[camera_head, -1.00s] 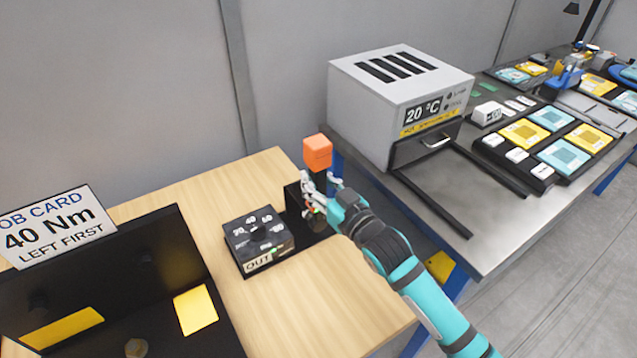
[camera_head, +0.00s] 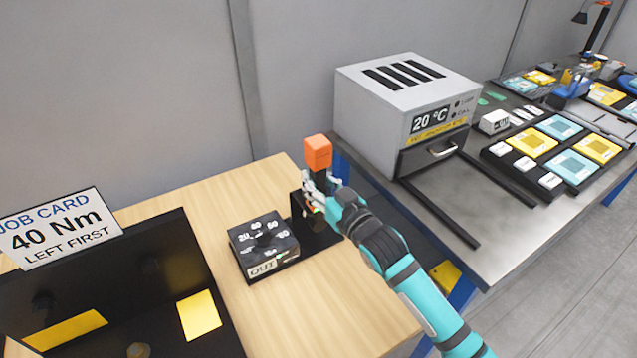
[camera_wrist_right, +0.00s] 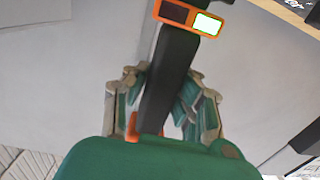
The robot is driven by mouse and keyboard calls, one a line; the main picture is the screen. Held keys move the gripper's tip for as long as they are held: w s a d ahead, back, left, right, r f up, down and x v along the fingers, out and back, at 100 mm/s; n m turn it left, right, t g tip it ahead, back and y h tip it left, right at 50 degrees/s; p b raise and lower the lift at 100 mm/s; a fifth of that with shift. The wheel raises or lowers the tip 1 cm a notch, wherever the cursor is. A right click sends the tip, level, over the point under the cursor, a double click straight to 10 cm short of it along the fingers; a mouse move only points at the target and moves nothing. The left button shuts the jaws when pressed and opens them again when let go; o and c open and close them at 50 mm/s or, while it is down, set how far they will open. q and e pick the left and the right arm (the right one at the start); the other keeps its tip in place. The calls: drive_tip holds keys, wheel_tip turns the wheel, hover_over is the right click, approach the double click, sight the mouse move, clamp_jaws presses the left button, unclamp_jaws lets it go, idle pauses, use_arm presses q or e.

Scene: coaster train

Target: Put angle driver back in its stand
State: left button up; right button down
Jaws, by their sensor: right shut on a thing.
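The angle driver has an orange block-shaped top (camera_head: 317,152) and a dark body; it is upright at the table's right back. My right gripper (camera_head: 320,190) is shut on its dark body below the orange part. In the right wrist view the driver's black shaft (camera_wrist_right: 168,80) runs between the fingers (camera_wrist_right: 165,105), with an orange band and a lit white display near the top edge. A black stand (camera_head: 318,235) lies directly below the gripper on the wooden table. The driver's lower end is hidden by my gripper, so I cannot tell whether it touches the stand. My left gripper is out of view.
A black dial box (camera_head: 263,243) marked OUT sits left of the stand. A dark tray (camera_head: 185,262) with yellow pads and a job card (camera_head: 58,228) reading 40 Nm is at left. A grey oven (camera_head: 405,100) stands on the metal bench at right.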

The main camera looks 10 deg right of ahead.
drive_tip(key=shift+w+a+r, duration=0.15)
drive_tip(key=shift+w+a, duration=0.05)
drive_tip(key=shift+w, duration=0.3)
drive_tip(key=shift+w+a+r, duration=0.15)
drive_tip(key=shift+w+a, duration=0.05)
drive_tip(key=shift+w, duration=0.25)
idle(0.6)
drive_tip(key=shift+f+b, duration=0.3)
drive_tip(key=shift+f, duration=0.55)
idle(1.3)
